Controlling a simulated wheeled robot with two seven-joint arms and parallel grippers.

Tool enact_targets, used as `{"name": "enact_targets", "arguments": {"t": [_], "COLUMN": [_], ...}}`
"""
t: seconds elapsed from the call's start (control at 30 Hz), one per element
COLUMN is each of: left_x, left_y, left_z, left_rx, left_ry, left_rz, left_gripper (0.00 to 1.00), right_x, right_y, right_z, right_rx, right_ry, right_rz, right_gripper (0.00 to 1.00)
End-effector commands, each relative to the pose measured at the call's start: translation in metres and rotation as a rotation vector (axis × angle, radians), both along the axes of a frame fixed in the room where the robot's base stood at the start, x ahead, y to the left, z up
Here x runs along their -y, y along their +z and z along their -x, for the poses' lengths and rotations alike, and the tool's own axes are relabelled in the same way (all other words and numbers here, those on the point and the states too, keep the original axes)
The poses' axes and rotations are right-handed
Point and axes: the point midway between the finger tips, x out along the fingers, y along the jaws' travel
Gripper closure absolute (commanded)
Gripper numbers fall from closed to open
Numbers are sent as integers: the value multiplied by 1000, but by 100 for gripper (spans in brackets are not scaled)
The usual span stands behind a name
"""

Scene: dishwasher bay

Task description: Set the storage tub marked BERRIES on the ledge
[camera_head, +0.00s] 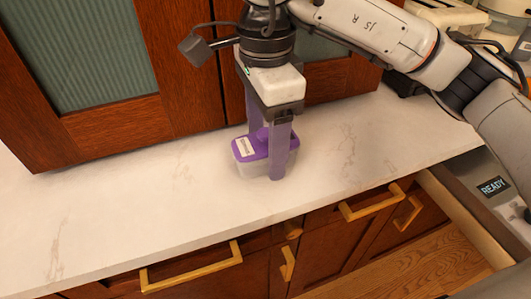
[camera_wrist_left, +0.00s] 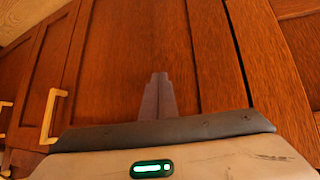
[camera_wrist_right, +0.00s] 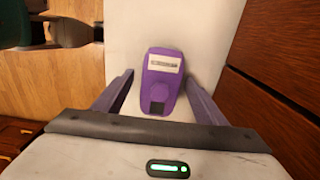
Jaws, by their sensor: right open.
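A small storage tub (camera_head: 247,169) with a purple lid and a pale, see-through body stands upright on the white marbled counter (camera_head: 160,205). Its white label shows, but the writing is too small to read. My right gripper (camera_head: 266,150) points down over the tub, open, with one finger on each side. In the right wrist view the tub's lid (camera_wrist_right: 163,78) lies between the spread fingers, with gaps on both sides. My left gripper (camera_wrist_left: 160,78) shows only in the left wrist view, its fingers together and nothing between them, facing brown cabinet doors.
Wooden cabinet doors with green ribbed panels (camera_head: 85,55) rise behind the counter. Below its front edge are drawers with light wooden handles (camera_head: 190,270). The counter left of the tub is clear.

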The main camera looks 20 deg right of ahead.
Motion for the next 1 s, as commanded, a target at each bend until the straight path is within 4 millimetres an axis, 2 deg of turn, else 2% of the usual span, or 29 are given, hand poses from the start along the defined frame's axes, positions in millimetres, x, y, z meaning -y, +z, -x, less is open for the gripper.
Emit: {"name": "enact_targets", "arguments": {"t": [0.2,0.5,0.53,0.83,1.0], "left_x": [0,0,0,0,0], "left_y": [1,-2,-3,-6,-6], "left_z": [-2,1,1,4,4], "left_rx": [3,-4,-5,-12,-12], "left_ry": [0,0,0,0,0], "left_rz": [1,0,0,-1,-1], "left_gripper": [100,100,100,100,100], "right_x": [0,0,0,0,0], "right_y": [0,0,0,4,20], "right_z": [0,0,0,1,3], "right_rx": [0,1,1,2,4], "right_ry": [0,0,0,0,0], "right_rz": [0,-1,-1,-1,-1], "right_gripper": [36,87,89,89,89]}}
